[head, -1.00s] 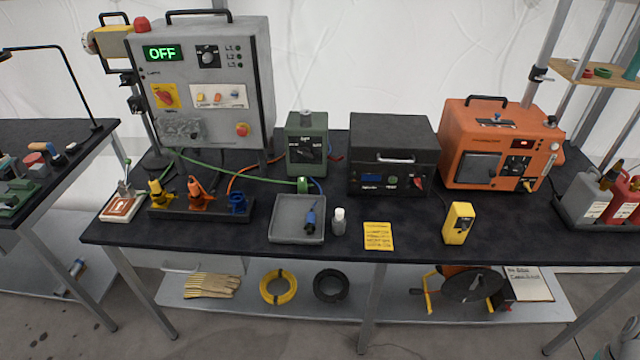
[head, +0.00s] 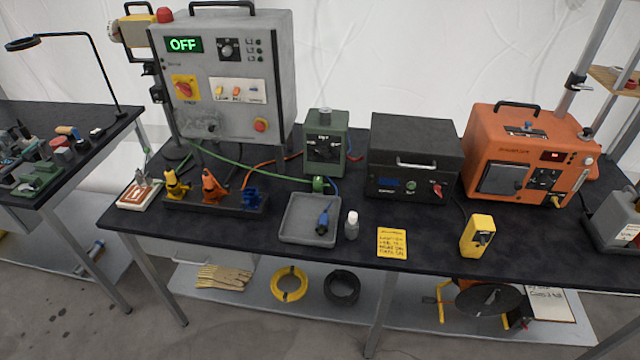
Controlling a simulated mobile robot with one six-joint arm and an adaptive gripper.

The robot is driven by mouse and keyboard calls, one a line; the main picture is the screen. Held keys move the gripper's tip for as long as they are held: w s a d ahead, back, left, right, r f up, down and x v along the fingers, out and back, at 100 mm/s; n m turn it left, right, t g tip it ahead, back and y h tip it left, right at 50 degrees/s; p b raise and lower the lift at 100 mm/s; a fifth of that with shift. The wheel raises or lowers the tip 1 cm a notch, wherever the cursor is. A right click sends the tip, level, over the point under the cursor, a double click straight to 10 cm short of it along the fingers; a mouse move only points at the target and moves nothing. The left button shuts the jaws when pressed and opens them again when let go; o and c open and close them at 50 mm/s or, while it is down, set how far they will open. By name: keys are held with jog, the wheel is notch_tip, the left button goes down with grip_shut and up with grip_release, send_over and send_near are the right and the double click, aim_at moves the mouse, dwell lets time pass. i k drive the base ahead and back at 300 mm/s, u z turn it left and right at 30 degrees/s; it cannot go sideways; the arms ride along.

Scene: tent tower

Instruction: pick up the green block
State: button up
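I cannot single out a plain green block with certainty in the head view. A dark green box-shaped unit (head: 325,152) with a dial stands upright at the back middle of the dark table, between the grey control cabinet and a black box. A small green piece (head: 38,180) sits near the front edge of the left table among small items; its exact shape is too small to tell. A small bright green part (head: 320,184) is at the foot of the dark green unit. My gripper is not in view.
The grey cabinet (head: 225,80) reads OFF. A grey tray (head: 290,232), a small bottle (head: 352,226), a yellow card (head: 392,243) and a yellow device (head: 478,236) stand along the front. A black lamp (head: 100,70) rises from the left table. A gap separates the tables.

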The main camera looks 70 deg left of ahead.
aim_at(318, 185)
jog(key=u, duration=0.05)
jog(key=k, duration=1.55)
jog(key=u, duration=1.35)
jog(key=i, duration=0.85)
jog(key=u, duration=0.1)
